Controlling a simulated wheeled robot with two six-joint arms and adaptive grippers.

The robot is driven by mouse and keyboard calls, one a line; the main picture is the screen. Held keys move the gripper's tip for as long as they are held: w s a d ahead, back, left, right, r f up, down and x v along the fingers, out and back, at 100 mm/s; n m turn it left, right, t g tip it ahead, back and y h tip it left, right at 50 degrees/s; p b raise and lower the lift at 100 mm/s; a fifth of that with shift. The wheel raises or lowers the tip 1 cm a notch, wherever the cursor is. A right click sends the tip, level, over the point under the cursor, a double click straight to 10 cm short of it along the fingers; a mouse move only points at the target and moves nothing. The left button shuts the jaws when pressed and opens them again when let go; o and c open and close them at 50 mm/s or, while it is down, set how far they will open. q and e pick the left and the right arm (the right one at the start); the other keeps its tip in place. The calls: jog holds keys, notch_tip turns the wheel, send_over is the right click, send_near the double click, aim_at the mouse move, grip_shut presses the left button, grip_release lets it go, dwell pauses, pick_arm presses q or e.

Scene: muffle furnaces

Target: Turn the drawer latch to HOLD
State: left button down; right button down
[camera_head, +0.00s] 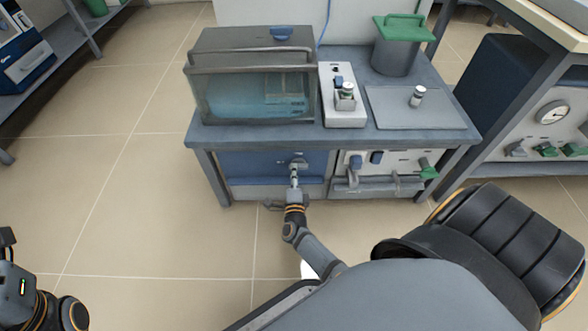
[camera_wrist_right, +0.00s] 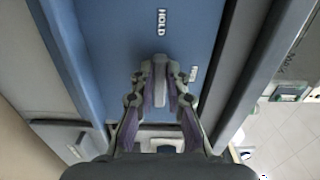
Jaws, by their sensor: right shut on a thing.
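The blue drawer front (camera_head: 240,166) is below the bench top, and it fills the middle of the right wrist view (camera_wrist_right: 115,45). The drawer latch (camera_wrist_right: 160,72) is a small light-grey lever on it. A white HOLD label (camera_wrist_right: 161,22) is above the lever in the wrist view, and a second small label (camera_wrist_right: 193,74), too small to read surely, is to its right. My right gripper (camera_head: 295,180) is at the latch, its two fingers shut on the lever. The lever lies roughly in line with HOLD; its fingers hide part of it.
A glass-fronted box (camera_head: 250,95) stands on the bench (camera_head: 350,135) above the drawer. A white device (camera_head: 341,105), a grey plate and a green-lidded pot (camera_head: 397,50) are right of it. A panel with grey handles (camera_head: 380,185) adjoins the drawer.

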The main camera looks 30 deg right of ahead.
dwell(0.3)
jog(key=c, duration=1.3)
grip_release()
jog(key=shift+c, duration=0.2)
jog(key=shift+s, duration=0.1)
jog(key=v, duration=0.7)
jog(key=shift+s+a, duration=0.1)
jog(key=shift+s, duration=0.05)
